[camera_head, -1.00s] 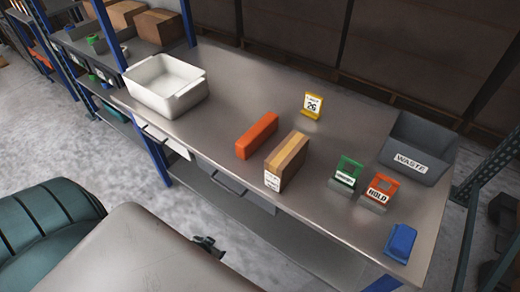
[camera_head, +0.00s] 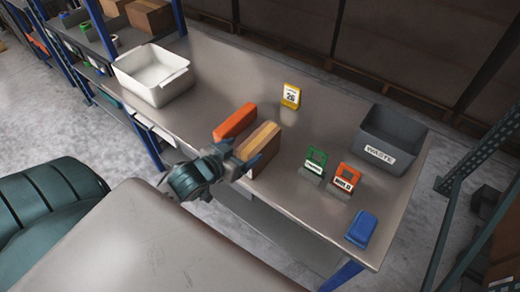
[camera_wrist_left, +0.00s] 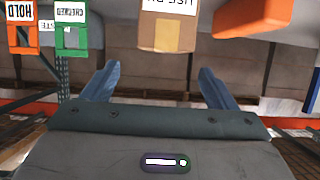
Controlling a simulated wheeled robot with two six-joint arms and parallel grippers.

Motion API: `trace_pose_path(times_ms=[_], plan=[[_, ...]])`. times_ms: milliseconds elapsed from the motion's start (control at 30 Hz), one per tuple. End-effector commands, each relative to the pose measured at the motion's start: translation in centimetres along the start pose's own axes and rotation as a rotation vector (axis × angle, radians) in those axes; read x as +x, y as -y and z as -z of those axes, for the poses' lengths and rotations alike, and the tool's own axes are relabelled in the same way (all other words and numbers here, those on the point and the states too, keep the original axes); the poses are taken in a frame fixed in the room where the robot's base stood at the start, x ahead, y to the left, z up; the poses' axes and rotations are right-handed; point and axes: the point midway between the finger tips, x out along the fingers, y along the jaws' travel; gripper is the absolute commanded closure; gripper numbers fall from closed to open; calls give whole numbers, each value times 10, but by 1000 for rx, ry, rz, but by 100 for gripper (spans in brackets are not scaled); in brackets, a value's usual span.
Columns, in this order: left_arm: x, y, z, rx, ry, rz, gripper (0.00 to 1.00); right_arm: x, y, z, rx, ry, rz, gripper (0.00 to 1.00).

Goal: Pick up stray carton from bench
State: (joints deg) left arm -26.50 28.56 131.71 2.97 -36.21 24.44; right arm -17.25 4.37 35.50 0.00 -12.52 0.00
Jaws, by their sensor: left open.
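The brown carton (camera_head: 262,141) with a tan tape strip stands on the grey metal bench (camera_head: 232,75), near its front edge. In the left wrist view the carton (camera_wrist_left: 168,32) shows its labelled end, upside down, ahead of and between my fingers. My left gripper (camera_head: 247,161) is open at the front end of the carton and partly hides it. In the left wrist view my left gripper (camera_wrist_left: 160,76) has two spread blue fingers with nothing between the tips. I cannot tell if a finger touches the carton. My right gripper is not in view.
An orange block (camera_head: 235,122) lies close to the carton's left. A yellow date sign (camera_head: 291,96) stands behind. A green sign (camera_head: 315,161), an orange HOLD sign (camera_head: 345,178), a blue object (camera_head: 361,229) and a grey WASTE bin (camera_head: 392,138) are right. A white tub (camera_head: 153,75) stands left.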

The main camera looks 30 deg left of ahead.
Motion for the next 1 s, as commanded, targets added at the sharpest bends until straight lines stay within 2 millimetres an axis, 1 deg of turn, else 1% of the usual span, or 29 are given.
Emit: trace_pose_path(times_ms=[33,100,367,533,633,767,967,1000], plan=[[8,0,1,-4,-2,2,20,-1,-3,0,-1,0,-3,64],[18,1,1,-3,-1,2,20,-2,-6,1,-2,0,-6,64],[36,1,2,-2,1,2,20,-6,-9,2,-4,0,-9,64],[61,2,7,-3,-1,1,20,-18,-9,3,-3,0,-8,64],[74,3,4,-2,1,2,20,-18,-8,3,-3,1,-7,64],[81,2,3,-1,2,1,20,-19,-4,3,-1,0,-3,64],[81,2,2,1,2,1,20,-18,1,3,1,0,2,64],[81,2,2,1,2,1,28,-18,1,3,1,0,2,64]])
